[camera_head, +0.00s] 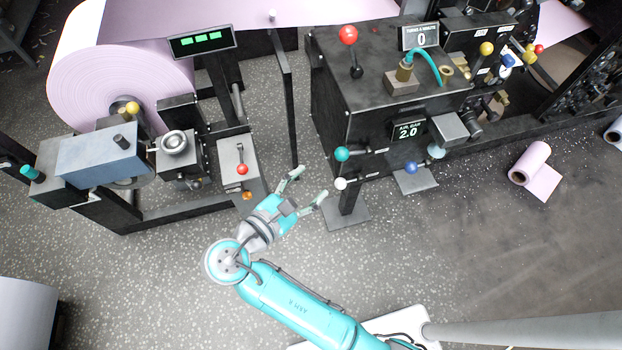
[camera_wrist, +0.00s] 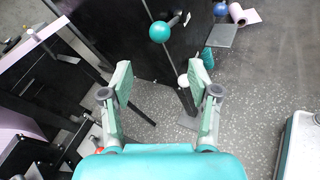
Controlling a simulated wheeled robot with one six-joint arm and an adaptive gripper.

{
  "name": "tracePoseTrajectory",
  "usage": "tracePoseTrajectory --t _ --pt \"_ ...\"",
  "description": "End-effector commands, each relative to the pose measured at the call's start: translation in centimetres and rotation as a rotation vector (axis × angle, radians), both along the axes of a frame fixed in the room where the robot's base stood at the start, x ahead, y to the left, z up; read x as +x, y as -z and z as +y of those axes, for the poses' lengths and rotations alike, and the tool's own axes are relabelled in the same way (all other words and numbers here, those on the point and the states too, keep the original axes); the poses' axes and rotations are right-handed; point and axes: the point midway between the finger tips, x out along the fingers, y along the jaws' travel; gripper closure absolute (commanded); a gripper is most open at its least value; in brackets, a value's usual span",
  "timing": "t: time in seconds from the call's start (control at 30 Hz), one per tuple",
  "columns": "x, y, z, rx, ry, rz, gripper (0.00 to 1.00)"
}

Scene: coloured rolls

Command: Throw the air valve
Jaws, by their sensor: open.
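A dark machine cabinet (camera_head: 345,95) carries an air display reading 2.0 (camera_head: 409,131). Levers with ball knobs stick out from its lower side: a teal knob (camera_head: 342,153), a white knob (camera_head: 340,184) and a blue knob (camera_head: 411,168). Which one is the air valve is not labelled clearly. My gripper (camera_head: 310,185) is open and empty, to the left of the white knob and below the teal one. In the wrist view the teal knob (camera_wrist: 160,31) is above the open fingers (camera_wrist: 161,92), and the white knob (camera_wrist: 183,80) shows between them, near the right finger.
A large pink roll (camera_head: 120,80) on a stand is at the left, with a red-knobbed lever box (camera_head: 238,165) close to my gripper. A red-knobbed lever (camera_head: 348,36) stands on the cabinet top. A small pink roll (camera_head: 530,165) lies on the floor at right. Speckled floor is clear below.

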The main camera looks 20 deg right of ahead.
Motion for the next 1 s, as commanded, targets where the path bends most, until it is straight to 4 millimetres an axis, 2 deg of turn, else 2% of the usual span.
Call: tracePoseTrajectory --t 0.13,0.17,0.27,0.3,0.4,0.7,1.0 --pt "0.0 0.0 0.0 0.000 0.000 0.000 0.39" --pt "0.0 0.0 0.0 0.000 0.000 0.000 0.44" --pt "0.1 0.3 -0.1 -0.017 0.009 0.008 0.69" --pt "0.2 0.7 -0.2 -0.037 0.018 0.017 0.79" --pt "0.6 2.1 -0.7 -0.132 0.066 0.054 1.00" --pt "1.3 8.7 -2.7 -0.622 0.266 0.233 1.00" --pt "0.7 14.7 -3.5 -1.097 0.381 0.385 1.00"
